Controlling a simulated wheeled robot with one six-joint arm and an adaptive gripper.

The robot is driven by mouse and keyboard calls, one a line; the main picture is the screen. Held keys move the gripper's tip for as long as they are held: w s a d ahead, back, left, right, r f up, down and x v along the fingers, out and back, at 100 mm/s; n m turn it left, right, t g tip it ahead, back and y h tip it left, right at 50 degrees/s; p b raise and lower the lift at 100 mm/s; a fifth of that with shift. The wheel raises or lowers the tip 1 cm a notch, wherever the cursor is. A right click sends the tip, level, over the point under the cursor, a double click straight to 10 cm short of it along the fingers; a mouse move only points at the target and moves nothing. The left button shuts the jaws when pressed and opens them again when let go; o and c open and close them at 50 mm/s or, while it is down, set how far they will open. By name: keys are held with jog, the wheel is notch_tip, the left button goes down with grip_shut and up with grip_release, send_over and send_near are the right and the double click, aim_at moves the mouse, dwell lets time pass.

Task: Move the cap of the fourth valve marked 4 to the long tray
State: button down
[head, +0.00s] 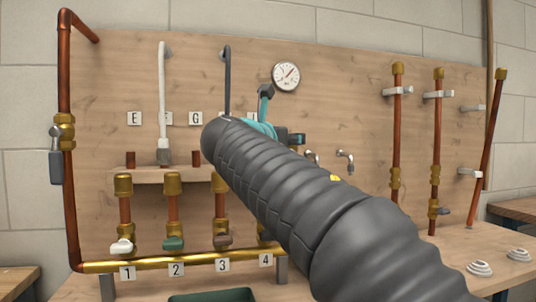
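The label 4 (266,261) shows on the brass manifold (150,263), at its right end. The fourth valve above it is mostly hidden behind my dark ribbed arm, with a bit of brass showing at the arm's edge. Its cap is hidden, so I cannot tell whether it is in place. My gripper's fingers do not show; the arm covers that area, with teal wrist parts visible beyond it. A dark green tray (212,295) is cut off by the bottom edge; I cannot tell whether it is the long tray.
Valves 1 (122,246), 2 (173,243) and 3 (222,239) stand left, topped by brass caps. A shelf (150,174) with copper stubs is behind. Copper pipes (397,140) and a gauge (286,77) are on the board. White discs (480,268) lie on the right bench.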

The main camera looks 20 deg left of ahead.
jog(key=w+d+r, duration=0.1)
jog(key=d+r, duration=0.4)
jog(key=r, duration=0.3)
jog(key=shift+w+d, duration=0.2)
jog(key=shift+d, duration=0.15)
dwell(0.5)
